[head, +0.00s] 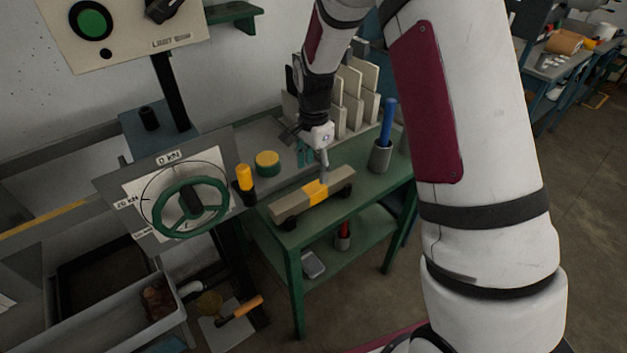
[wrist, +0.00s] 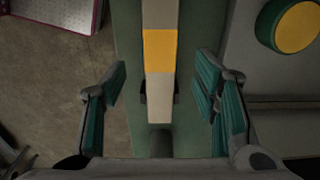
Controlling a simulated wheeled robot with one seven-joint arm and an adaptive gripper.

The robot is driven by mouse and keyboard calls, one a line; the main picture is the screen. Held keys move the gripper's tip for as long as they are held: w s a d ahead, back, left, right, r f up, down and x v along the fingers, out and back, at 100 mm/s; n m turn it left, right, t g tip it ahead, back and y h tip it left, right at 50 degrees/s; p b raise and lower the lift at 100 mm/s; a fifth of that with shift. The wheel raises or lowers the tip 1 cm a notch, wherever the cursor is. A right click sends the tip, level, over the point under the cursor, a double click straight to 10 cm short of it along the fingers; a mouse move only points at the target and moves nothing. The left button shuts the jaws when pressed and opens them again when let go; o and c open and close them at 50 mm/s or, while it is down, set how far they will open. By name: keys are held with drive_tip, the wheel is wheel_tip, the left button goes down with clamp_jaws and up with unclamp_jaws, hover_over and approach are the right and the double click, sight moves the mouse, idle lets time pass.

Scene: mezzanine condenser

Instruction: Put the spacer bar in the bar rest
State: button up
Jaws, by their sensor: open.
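The spacer bar (head: 285,207) is a long beige-grey block with a yellow band at its middle. It lies level on two dark supports (head: 288,222) near the front edge of the green bench; I cannot tell whether these are the bar rest. My gripper (head: 314,164) is open and empty, pointing down over the bar by its yellow band. In the wrist view, the bar (wrist: 160,95) runs between the spread teal pads of my gripper (wrist: 163,88), with space on both sides. My gripper partly hides the bar in the head view.
A green handwheel (head: 190,207) and a yellow-topped black handle (head: 245,180) stand to the left.

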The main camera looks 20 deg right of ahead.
wheel_tip(320, 180, up, 4)
wheel_tip(320, 180, up, 10)
drive_tip(key=f+n+t, duration=0.1)
drive_tip(key=n, duration=0.2)
hover_over(314, 188)
drive_tip(key=s, duration=0.5)
drive_tip(key=s+r+n+t, duration=0.2)
drive_tip(key=s+r+n, duration=0.2)
drive_tip(key=s+r, duration=0.35)
drive_tip(key=s+r+n+t, duration=0.1)
drive_tip(key=s+r+n, duration=0.1)
drive_tip(key=s, duration=0.5)
drive_tip(key=s+r+n+t, duration=0.1)
drive_tip(key=s+r+n, duration=0.1)
drive_tip(key=s+n, duration=0.3)
drive_tip(key=shift+s+r, duration=0.4)
drive_tip(key=shift+s, duration=1.3)
